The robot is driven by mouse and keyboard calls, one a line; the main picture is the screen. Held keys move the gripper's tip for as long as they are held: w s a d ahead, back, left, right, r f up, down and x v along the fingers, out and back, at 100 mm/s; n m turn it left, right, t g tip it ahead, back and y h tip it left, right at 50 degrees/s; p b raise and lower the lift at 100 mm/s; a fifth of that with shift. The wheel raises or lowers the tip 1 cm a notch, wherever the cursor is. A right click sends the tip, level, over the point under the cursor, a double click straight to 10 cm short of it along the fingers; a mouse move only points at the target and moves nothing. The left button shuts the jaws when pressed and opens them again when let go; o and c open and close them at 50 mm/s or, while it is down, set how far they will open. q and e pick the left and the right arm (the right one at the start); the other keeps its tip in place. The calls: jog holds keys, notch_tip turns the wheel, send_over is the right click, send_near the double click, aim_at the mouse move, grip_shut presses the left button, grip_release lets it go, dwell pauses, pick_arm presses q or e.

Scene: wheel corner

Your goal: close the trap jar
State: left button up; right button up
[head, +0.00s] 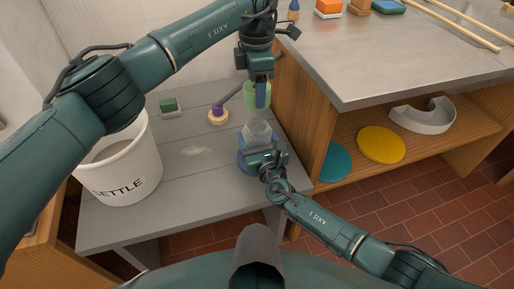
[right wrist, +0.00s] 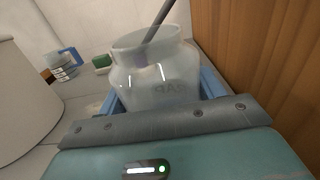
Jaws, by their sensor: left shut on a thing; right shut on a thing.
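The clear jar (head: 257,130) stands upright on the grey bench, its mouth facing up with no lid on it. In the right wrist view the jar (right wrist: 160,75) shows faint lettering. My right gripper (head: 250,150) is shut on the jar, with blue fingers on both sides of it. My left gripper (head: 261,97) is above the jar, shut on a pale green round piece (head: 250,92), possibly the lid; its fingers partly hide it. The green piece is apart from the jar.
A white SETTLE bucket (head: 128,165) stands at left. A wooden cabinet (head: 310,130) borders the bench at right. A dark rod (right wrist: 160,20) shows at the jar's mouth; whether inside or behind is unclear.

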pick_arm(q)
jog(key=shift+f, duration=2.5)
jog(key=shift+f, duration=0.1)
jog(key=shift+f, duration=0.8)
jog(key=shift+f, duration=0.55)
